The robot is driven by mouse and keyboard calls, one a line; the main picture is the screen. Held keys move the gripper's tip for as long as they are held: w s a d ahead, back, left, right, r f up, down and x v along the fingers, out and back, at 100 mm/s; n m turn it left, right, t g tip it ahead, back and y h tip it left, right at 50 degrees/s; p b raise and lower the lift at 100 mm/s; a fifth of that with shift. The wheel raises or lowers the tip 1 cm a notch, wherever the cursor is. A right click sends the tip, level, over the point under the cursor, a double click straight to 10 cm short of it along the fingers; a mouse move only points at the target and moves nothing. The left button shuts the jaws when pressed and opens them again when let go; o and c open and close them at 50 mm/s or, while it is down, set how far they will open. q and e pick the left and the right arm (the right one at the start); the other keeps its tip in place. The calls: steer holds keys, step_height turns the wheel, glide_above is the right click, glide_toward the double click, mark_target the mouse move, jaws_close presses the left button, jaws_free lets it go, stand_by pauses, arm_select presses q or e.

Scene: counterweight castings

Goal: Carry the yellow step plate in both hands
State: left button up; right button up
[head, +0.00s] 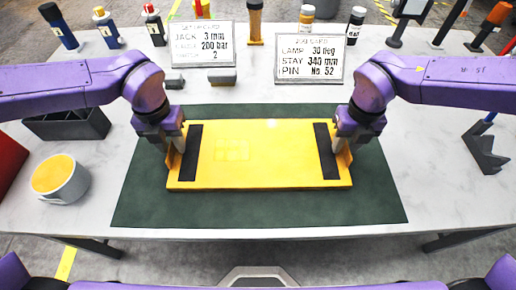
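The yellow step plate (257,155) is a flat slab with a black strip near each short end. It appears level over the dark green mat (260,216); I cannot tell whether it touches the mat. My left gripper (174,152) is at the plate's left end, its fingers at the edge outside the left strip. My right gripper (343,158) is at the right end in the same way. The fingers are small and partly hidden by the wrists and the plate edge, so I cannot tell whether either is closed on it.
Two printed cards (202,44) and (309,59) stand behind the mat, with several bottles (255,22) along the back. A dark bin (68,124) and a white pot with yellow contents (60,179) are at left. A dark grey bracket (485,150) is at right. Bare tabletop surrounds the mat.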

arm_select(q)
jaws_close()
arm_select(e)
jaws_close()
arm_select(q)
steer(key=shift+w+r, duration=0.1)
arm_select(e)
steer(key=shift+r, duration=0.1)
stand_by(0.8)
